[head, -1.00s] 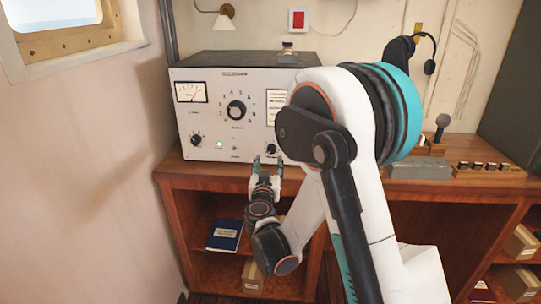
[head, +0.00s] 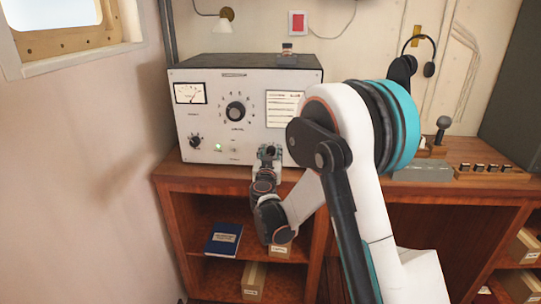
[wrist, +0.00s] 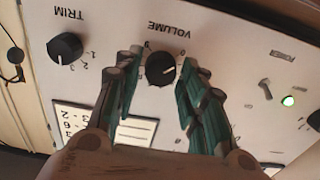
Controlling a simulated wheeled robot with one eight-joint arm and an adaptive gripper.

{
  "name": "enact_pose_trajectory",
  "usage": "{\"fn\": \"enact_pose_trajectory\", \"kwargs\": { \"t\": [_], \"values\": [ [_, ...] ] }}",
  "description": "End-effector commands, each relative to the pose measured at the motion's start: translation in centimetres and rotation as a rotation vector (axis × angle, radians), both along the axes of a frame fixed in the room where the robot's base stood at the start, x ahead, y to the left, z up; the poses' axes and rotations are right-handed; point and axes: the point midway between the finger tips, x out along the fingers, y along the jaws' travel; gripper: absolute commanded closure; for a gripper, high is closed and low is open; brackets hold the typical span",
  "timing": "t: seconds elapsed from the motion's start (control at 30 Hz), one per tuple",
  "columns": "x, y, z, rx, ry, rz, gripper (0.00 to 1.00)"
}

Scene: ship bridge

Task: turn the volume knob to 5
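The volume knob (wrist: 161,71) is a small black knob with a pale pointer line, under an upside-down VOLUME label in the wrist view. Its scale digits are partly hidden and too small to read surely. It sits low on the right of the grey radio's front panel (head: 210,110). My gripper (wrist: 160,64) is open, with one finger at each side of the knob and gaps showing at both sides. I cannot tell how deep the fingertips reach around it. In the head view my gripper (head: 269,151) covers that part of the panel.
In the wrist view, a TRIM knob (wrist: 65,48) lies left; a toggle switch (wrist: 265,88) and green light (wrist: 288,101) lie right. A large dial (head: 236,111) and meter (head: 190,93) are higher on the panel. The wooden desk edge (head: 215,173) runs just below.

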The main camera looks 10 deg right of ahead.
Motion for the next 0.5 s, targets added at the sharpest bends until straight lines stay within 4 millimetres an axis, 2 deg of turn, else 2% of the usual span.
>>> {"fn": "enact_pose_trajectory", "kwargs": {
  "t": [0.03, 0.1, 0.5],
  "values": [
    [-0.01, 0.01, 0.0, 0.0, 0.0, 0.0, 0.82],
    [-0.01, 0.01, -0.01, 0.0, 0.0, 0.0, 0.96],
    [-0.01, 0.0, 0.0, 0.04, -0.013, 0.0, 0.96]
  ]
}}
